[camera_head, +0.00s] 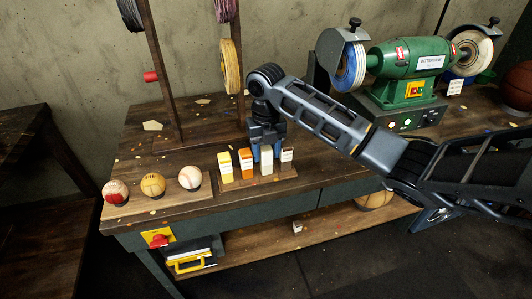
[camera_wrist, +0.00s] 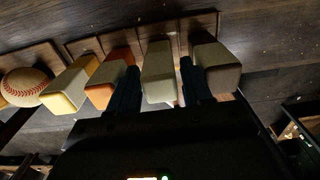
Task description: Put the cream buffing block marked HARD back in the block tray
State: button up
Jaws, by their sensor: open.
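A cream block (camera_head: 266,160) stands upright in the block tray (camera_head: 240,184), third from the left in a row of blocks. Its label is too small to read, so I cannot confirm the word HARD. In the wrist view the cream block (camera_wrist: 158,78) is between the two fingers of my gripper (camera_wrist: 157,85), which are open on either side of it. In the head view my gripper (camera_head: 266,150) points down over the tray, its fingers partly hidden behind the blocks. Whether a finger touches the block I cannot tell.
In the tray, yellow (camera_head: 225,167) and orange (camera_head: 246,164) blocks stand left of the cream one, a brownish block (camera_head: 287,160) right. Several balls (camera_head: 152,185) sit on a board at left. A small white item (camera_head: 297,227) lies on the lower shelf. A green grinder (camera_head: 405,70) stands behind right.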

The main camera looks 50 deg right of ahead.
notch_tip(320, 180, up, 11)
jog(key=shift+r, duration=0.1)
dwell(0.3)
